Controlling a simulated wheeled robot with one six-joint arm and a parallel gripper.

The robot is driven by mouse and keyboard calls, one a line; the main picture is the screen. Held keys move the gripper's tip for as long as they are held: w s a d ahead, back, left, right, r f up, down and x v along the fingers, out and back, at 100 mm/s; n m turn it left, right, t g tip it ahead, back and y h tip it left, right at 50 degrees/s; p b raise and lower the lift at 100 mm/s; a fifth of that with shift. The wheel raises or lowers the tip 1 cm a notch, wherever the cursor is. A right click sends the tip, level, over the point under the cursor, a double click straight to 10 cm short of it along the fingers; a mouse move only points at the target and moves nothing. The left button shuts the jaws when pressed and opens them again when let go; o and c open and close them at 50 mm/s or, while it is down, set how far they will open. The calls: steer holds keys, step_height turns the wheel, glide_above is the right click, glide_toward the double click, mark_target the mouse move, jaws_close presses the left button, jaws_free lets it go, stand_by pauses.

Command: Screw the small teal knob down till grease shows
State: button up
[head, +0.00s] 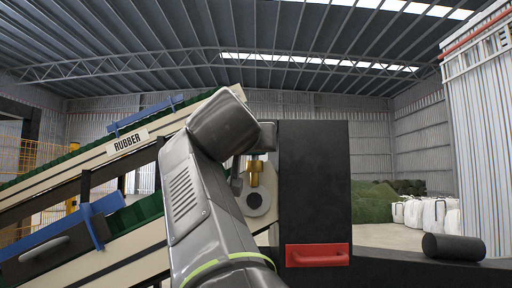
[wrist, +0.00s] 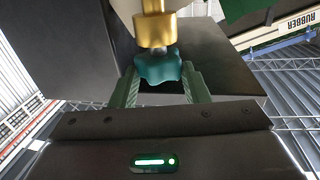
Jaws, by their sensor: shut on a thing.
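The small teal knob (wrist: 157,67) is lobed and sits in the middle of the wrist view. It is on a short grey stem that meets a brass fitting (wrist: 155,30). My gripper (wrist: 160,74) has its two green ridged fingers on either side of the knob and is shut on it. In the head view the brass fitting (head: 255,172) shows just under my wrist, in front of a pale round plate. The knob and my fingers are hidden there. I see no grease in either view.
A black upright block (head: 314,185) with a red handle (head: 318,255) stands right beside the fitting. A sloping conveyor marked RUBBER (head: 128,141) is at the left. A dark roll (head: 453,247) lies on a black surface at the right. White sacks (head: 425,214) stand farther back.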

steer(key=shift+w+a+m+g+h+b, duration=0.1)
steer(key=shift+a+m+g+h+b, duration=0.25)
steer(key=shift+m+g+h, duration=0.75)
steer(key=shift+w+a+m+g+h+b, duration=0.15)
steer(key=shift+m+g+h+b, duration=0.35)
steer(key=shift+m+h, duration=1.2)
steer(key=shift+w+a+m+g+h+b, duration=0.15)
steer(key=shift+m+g+h+b, duration=0.45)
steer(key=shift+h, duration=1.5)
steer(key=shift+s+m+g, duration=0.1)
steer(key=shift+m+g, duration=0.2)
steer(key=shift+g, duration=0.1)
steer(key=o, duration=1)
steer(key=shift+s, duration=0.1)
